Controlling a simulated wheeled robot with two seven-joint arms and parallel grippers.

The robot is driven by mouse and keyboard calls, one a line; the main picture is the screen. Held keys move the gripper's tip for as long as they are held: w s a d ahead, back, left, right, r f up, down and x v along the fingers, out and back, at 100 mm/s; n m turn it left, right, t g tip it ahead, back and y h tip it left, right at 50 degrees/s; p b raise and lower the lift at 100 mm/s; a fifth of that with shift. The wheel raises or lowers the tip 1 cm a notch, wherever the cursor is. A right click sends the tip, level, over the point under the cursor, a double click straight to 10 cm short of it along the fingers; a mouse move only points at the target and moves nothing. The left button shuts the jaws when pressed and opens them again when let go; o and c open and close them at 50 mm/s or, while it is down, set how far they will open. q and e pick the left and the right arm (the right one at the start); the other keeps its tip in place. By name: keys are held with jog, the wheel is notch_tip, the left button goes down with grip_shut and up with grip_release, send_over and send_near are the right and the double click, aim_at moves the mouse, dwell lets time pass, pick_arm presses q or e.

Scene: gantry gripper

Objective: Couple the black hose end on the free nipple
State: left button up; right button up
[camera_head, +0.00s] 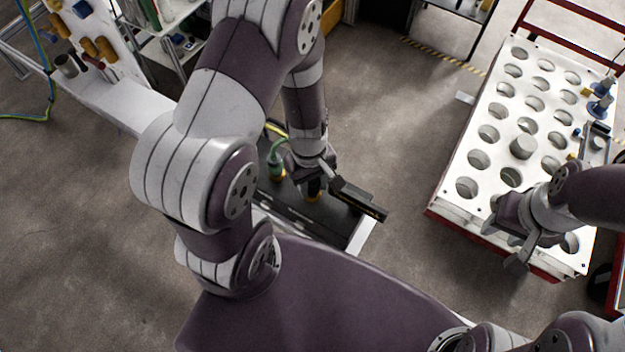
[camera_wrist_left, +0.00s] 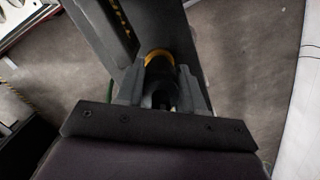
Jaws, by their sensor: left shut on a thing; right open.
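My left gripper (camera_head: 313,180) points down over a dark panel (camera_head: 297,208) beside my base and is shut on a dark round piece with a yellow-orange ring, which looks like the black hose end (camera_head: 313,194). In the left wrist view the dark piece (camera_wrist_left: 158,62) sits between the two fingers (camera_wrist_left: 160,95), its ring facing away. I cannot make out the free nipple; the arm and gripper hide part of the panel. My right gripper (camera_head: 515,238) is open and empty.
A dark bar with yellow markings (camera_head: 362,202) reaches right from beside the left gripper. A white table with round holes (camera_head: 478,182) stands at the right, under my right gripper. A pegboard with tools (camera_head: 105,25) is at the upper left. Floor between is clear.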

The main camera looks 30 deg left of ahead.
pick_arm(q)
jog(key=o, duration=1.1)
jog(key=shift+c, duration=0.2)
jog(key=shift+r, duration=0.35)
notch_tip(320, 180, up, 12)
jog(key=a, duration=0.1)
jog(key=shift+w, duration=0.45)
jog(key=shift+a+f, duration=0.1)
